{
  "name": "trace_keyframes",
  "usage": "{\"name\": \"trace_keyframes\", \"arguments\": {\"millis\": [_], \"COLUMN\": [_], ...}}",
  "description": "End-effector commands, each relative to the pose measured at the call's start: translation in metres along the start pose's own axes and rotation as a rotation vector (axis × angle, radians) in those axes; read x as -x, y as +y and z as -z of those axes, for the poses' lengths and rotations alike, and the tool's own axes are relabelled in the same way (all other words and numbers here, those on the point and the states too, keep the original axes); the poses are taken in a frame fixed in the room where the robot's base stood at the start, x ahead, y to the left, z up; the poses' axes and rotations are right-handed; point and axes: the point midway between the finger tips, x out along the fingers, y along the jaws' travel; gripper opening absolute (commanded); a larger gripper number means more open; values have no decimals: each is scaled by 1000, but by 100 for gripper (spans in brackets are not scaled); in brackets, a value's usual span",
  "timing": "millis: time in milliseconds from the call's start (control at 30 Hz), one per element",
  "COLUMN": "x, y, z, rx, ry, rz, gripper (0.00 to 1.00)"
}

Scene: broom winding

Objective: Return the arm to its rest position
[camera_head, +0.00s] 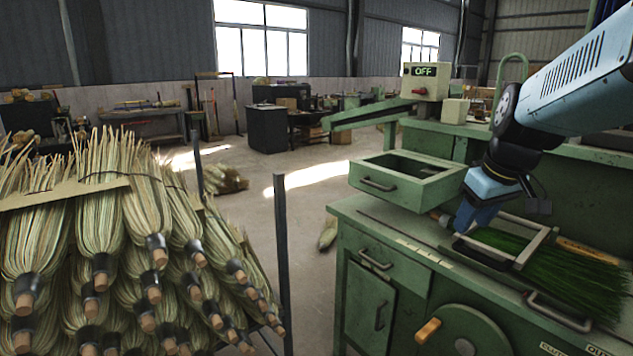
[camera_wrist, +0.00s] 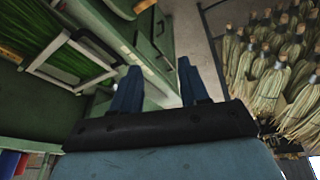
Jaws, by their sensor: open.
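My gripper (camera_head: 466,216) hangs over the front left part of the green machine's top (camera_head: 400,235), beside the metal frame with green bristles (camera_head: 505,244). In the wrist view my gripper (camera_wrist: 158,82) shows two blue fingers spread apart with nothing between them. The frame and bristles also appear at the upper left of the wrist view (camera_wrist: 62,58). My blue arm comes in from the upper right of the head view. Whether the fingertips touch the machine top cannot be told.
An open green drawer box (camera_head: 405,181) stands just left of my gripper. A control box (camera_head: 425,82) reads OFF. A rack of straw brooms (camera_head: 120,240) fills the left, with a dark post (camera_head: 283,255) at its edge. Open floor (camera_head: 310,185) lies between rack and machine.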

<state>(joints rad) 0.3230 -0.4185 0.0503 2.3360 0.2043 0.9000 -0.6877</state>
Motion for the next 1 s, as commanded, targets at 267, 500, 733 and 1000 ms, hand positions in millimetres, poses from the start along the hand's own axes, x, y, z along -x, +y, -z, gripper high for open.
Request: {"name": "trace_keyframes", "arguments": {"millis": [267,500,733,1000], "x": [28,37,38,38], "y": [-59,-80,-83,-83], "z": [-39,-64,-70,-70], "rx": [-163,-275,-302,-302], "ry": [66,117,126,126], "rz": [-53,-64,-66,-66], "gripper": [44,44,44,44]}}
